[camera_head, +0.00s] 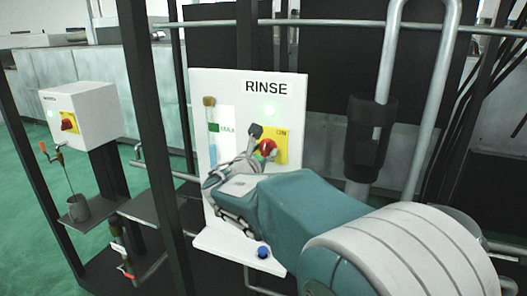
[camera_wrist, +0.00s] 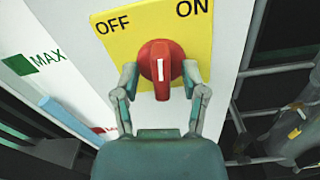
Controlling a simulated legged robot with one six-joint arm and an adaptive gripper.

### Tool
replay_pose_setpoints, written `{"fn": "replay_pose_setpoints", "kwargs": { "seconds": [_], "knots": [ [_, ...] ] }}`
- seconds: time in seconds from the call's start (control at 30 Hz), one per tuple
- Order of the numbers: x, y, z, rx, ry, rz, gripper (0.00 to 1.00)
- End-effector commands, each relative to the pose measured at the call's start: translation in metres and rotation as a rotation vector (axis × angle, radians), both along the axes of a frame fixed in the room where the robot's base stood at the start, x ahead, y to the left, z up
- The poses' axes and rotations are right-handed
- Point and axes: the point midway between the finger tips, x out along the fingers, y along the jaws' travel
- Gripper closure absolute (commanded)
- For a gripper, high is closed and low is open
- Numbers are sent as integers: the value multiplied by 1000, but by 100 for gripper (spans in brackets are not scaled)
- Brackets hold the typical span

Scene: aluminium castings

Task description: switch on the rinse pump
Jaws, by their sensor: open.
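The red rotary knob (camera_wrist: 161,66) sits on a yellow plate (camera_wrist: 138,22) marked OFF at left and ON at right. Its white line stands nearly upright in the wrist view, between the two words. My gripper (camera_wrist: 160,72) is open, with one finger on each side of the knob; I cannot tell whether either finger touches it. In the head view, the red knob (camera_head: 267,147) is partly covered by my gripper (camera_head: 257,140). Most of the panel's lower middle is hidden behind my arm.
A sight tube with a green MAX mark (camera_head: 214,127) is left of the knob. A blue knob (camera_head: 262,252) sits on the panel's bottom ledge. Dark posts (camera_head: 153,130) and pipes (camera_head: 388,60) frame the panel. Another white switch box (camera_head: 95,110) stands at far left.

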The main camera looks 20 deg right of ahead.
Motion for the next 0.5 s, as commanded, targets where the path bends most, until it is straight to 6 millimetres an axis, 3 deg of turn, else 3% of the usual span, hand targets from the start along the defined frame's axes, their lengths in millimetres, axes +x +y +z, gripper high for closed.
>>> {"fn": "replay_pose_setpoints", "kwargs": {
  "seconds": [0.07, 0.1, 0.2, 0.5],
  "knots": [
    [0, 0, 0, 0, 0, 0, 44],
    [0, 0, 0, 0, 0, 0, 53],
    [0, 0, 0, 0, 0, 0, 98],
    [0, 1, 0, 8, -8, 1, 100]
  ]
}}
